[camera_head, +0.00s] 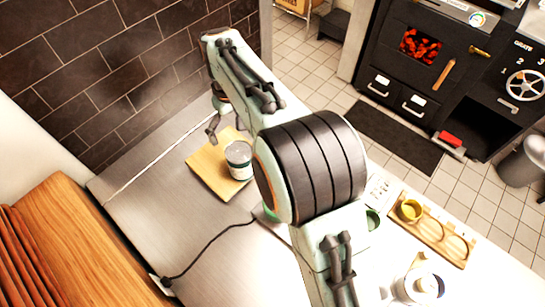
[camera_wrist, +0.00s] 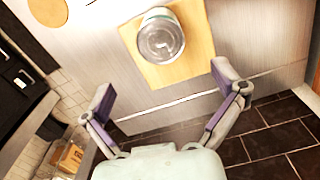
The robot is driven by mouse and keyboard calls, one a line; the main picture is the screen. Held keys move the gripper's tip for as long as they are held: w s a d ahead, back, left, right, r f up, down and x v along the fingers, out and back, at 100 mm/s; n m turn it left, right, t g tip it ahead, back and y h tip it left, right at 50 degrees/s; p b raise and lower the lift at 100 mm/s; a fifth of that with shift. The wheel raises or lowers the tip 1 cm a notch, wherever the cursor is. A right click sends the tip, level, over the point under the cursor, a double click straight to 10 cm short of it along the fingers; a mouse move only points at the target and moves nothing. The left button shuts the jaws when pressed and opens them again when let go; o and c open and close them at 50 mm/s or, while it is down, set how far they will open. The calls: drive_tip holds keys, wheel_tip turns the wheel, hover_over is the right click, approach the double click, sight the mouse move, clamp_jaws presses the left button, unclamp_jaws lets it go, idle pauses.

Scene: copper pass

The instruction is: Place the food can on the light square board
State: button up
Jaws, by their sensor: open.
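The food can (camera_head: 238,160), a pale can with a dark green band, stands upright on the light square board (camera_head: 207,168). In the wrist view the can (camera_wrist: 161,38) is seen from above on the board (camera_wrist: 197,62), towards its upper part. My gripper (camera_head: 212,130) is behind the can in the head view, over the back of the board's edge. In the wrist view my gripper (camera_wrist: 168,82) is open and empty, with its fingers spread wide and the can beyond them, apart from both fingertips.
A metal counter (camera_head: 140,190) lies around the board, with a dark tiled wall (camera_head: 110,70) behind it. A black cable (camera_head: 205,245) crosses the counter. A wooden tray with a yellow cup (camera_head: 409,210) and a white pot (camera_head: 420,287) stand to the right. A black stove (camera_head: 430,60) stands across the floor.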

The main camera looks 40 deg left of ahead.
drive_tip(key=w+d+r+m, duration=0.2)
drive_tip(key=d+r+m, duration=0.1)
drive_tip(key=d, duration=0.6)
drive_tip(key=w+d+r+m, duration=0.1)
drive_tip(key=d+r+m, duration=0.15)
drive_tip(key=d, duration=0.55)
drive_tip(key=w+d+r+m, duration=0.2)
drive_tip(key=d+r, duration=0.1)
drive_tip(key=d, duration=0.6)
drive_tip(key=s+d+f+m, duration=0.3)
drive_tip(key=s+d+m, duration=0.4)
drive_tip(key=s+d, duration=0.6)
drive_tip(key=shift+s+d+f+y, duration=0.2)
drive_tip(key=shift+d+y, duration=0.2)
drive_tip(key=shift+d, duration=0.3)
drive_tip(key=shift+m, duration=0.25)
